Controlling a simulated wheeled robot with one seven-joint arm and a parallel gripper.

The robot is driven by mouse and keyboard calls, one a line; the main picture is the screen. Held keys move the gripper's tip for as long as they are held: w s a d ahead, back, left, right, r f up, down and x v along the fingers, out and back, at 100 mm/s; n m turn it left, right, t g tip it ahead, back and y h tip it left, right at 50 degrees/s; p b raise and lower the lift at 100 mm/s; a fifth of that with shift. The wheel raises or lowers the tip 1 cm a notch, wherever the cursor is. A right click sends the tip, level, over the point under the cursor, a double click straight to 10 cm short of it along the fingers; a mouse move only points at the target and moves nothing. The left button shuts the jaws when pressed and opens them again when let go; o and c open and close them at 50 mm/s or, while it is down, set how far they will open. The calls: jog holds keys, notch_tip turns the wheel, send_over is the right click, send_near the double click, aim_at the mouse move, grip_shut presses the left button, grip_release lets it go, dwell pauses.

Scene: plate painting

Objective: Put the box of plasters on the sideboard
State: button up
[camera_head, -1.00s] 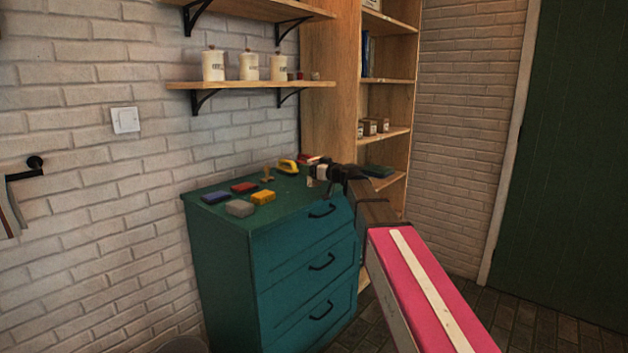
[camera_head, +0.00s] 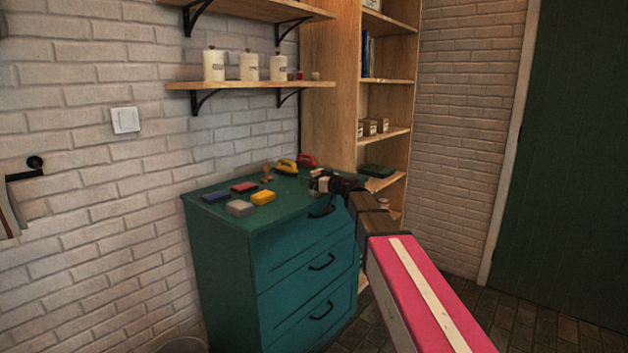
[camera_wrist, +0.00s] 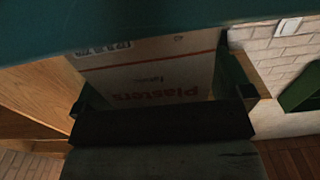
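The box of plasters (camera_wrist: 150,75), white with red lettering and a red line, sits between the two fingers of my gripper (camera_wrist: 165,95) in the wrist view. The gripper is shut on it. In the head view my gripper (camera_head: 322,184) is at the right rear of the sideboard (camera_head: 220,240), a green chest with drawers. Only a small pale part of the box shows there. I cannot tell whether the box touches the top.
On the sideboard stand a yellow block (camera_head: 263,198), a grey block (camera_head: 239,208), a red block (camera_head: 244,187), a blue block (camera_head: 215,196), a yellow-handled tool (camera_head: 287,167) and a red one (camera_head: 307,161). A shelf unit (camera_head: 385,135) stands behind right. The front middle top is clear.

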jog(key=shift+s+d+r, duration=0.1)
jog(key=v, duration=1.1)
jog(key=shift+s+d, duration=0.25)
jog(key=shift+d, duration=0.05)
